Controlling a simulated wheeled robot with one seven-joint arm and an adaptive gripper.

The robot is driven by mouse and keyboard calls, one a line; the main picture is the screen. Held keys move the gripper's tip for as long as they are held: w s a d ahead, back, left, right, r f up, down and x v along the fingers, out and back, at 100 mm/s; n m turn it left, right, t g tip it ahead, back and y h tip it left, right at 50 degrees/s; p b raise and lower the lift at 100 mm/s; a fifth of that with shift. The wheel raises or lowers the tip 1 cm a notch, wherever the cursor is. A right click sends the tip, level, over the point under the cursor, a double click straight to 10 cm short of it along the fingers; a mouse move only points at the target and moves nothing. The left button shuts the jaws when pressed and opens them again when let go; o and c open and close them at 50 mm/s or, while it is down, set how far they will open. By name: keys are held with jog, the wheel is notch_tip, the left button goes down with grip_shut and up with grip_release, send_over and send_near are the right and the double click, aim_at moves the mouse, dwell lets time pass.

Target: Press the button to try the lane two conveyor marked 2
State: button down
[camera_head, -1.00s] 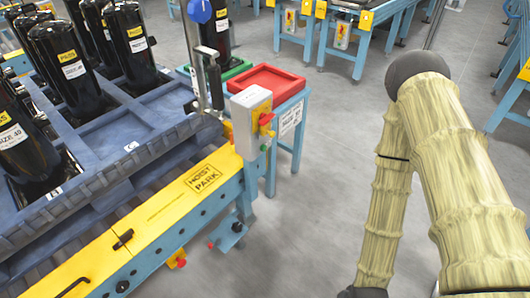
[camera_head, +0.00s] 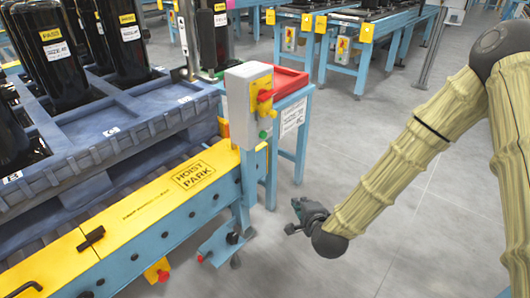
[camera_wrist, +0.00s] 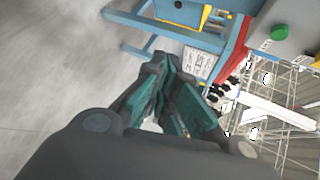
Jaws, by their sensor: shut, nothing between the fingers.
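A grey control box (camera_head: 240,105) stands on a post at the near corner of the yellow-and-blue conveyor frame. It carries a yellow-and-red switch (camera_head: 263,92) and a small green button (camera_head: 263,134). The green button (camera_wrist: 278,32) also shows at the upper right in the wrist view. I cannot read a mark 2 on any button. My gripper (camera_head: 300,207) is shut and empty, right of the box and lower, apart from it. Its teal-padded fingers (camera_wrist: 172,88) show in the wrist view.
A blue stand with a red tray (camera_head: 290,80) and a white sign (camera_head: 293,117) is behind the box. A blue bracket (camera_head: 222,243) juts from the conveyor's side. Blue tables (camera_head: 365,40) with more control boxes stand behind.

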aim_at(264, 135)
jog(key=w+a+r+m+t+h+b, duration=0.1)
jog(key=w+r+m+t+b, duration=0.5)
jog(key=r, duration=0.6)
jog(key=w+m+b, duration=0.2)
jog(key=w+b, duration=0.1)
jog(key=shift+w+a+r+m+b, duration=0.15)
jog(key=shift+w+a+m+b, duration=0.15)
jog(key=shift+m+b, duration=0.1)
jog(key=w+a, duration=0.5)
jog(key=a, duration=0.2)
jog(key=shift+w+a, duration=0.1)
dwell(1.0)
jog(key=shift+w+a, duration=0.2)
jog(key=shift+a, duration=0.1)
